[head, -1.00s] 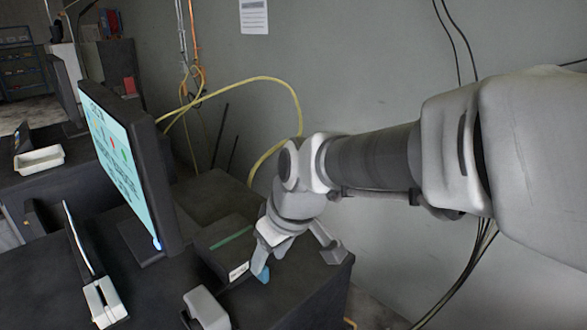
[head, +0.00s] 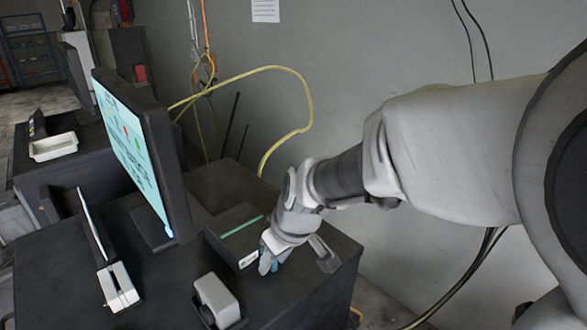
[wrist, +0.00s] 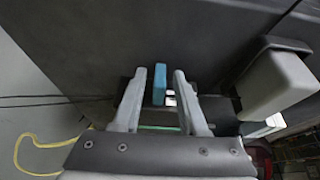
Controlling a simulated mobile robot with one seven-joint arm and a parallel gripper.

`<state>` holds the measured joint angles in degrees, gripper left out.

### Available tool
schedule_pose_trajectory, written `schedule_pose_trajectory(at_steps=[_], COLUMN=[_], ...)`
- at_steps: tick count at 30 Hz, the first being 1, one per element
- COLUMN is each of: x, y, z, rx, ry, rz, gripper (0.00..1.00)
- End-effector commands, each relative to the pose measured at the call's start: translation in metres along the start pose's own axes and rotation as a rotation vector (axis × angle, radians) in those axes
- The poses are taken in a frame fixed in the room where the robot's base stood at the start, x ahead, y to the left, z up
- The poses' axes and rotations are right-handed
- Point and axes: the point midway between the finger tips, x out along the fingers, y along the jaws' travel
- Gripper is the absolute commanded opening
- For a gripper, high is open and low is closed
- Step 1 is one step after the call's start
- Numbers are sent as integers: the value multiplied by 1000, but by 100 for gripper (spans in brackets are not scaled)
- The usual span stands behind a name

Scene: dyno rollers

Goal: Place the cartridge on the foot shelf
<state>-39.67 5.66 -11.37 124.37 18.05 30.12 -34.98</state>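A small blue block (head: 265,266), which may be the cartridge, is at the front end of a dark box with a green strip (head: 240,226). The blue block also shows in the wrist view (wrist: 160,84), between my two fingers with a gap on each side. My gripper (wrist: 159,76) is open around it, fingers pointing down toward the dark counter in the head view (head: 296,264). My near finger partly covers the block in the head view. I cannot tell which surface is the foot shelf.
A grey-white block in a dark holder (head: 216,299) stands close to my gripper, also in the wrist view (wrist: 277,82). A monitor (head: 133,145) and a slim white-based stand (head: 118,287) are to the left. A yellow hose (head: 290,135) hangs behind. The counter's right front is clear.

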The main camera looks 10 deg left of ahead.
Motion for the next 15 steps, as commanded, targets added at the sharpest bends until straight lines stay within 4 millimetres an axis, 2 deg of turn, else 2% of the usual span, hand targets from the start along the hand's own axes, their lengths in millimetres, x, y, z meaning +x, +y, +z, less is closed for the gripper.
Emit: schedule_pose_trajectory(at_steps=[1,6,15], x=[0,0,0], y=[0,0,0], z=[0,0,0], rx=[0,0,0], ry=[0,0,0], rz=[0,0,0], gripper=[31,0,0])
